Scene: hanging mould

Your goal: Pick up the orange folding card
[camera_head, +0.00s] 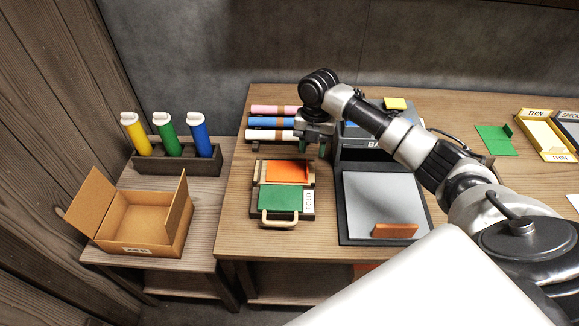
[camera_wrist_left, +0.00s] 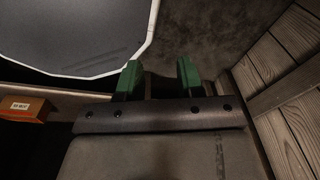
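An orange card (camera_head: 288,172) lies at the back of a wooden folding jig (camera_head: 310,172) labelled FOLD, behind a green plate (camera_head: 278,198) with a pale handle. My right gripper (camera_head: 312,147) hangs just behind and to the right of the orange card, pointing down. Its two green fingertips are apart, and I see nothing between them. Their height above the table is hard to judge. My left gripper is outside the head view. In the left wrist view, its green fingers (camera_wrist_left: 159,80) are apart and empty.
Pink, blue and white rolls (camera_head: 272,122) lie behind the jig. A dark-framed grey board (camera_head: 383,200) with an orange block (camera_head: 395,231) stands right of it. An open cardboard box (camera_head: 140,220) and a rack (camera_head: 178,160) of coloured bottles stand on the left table.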

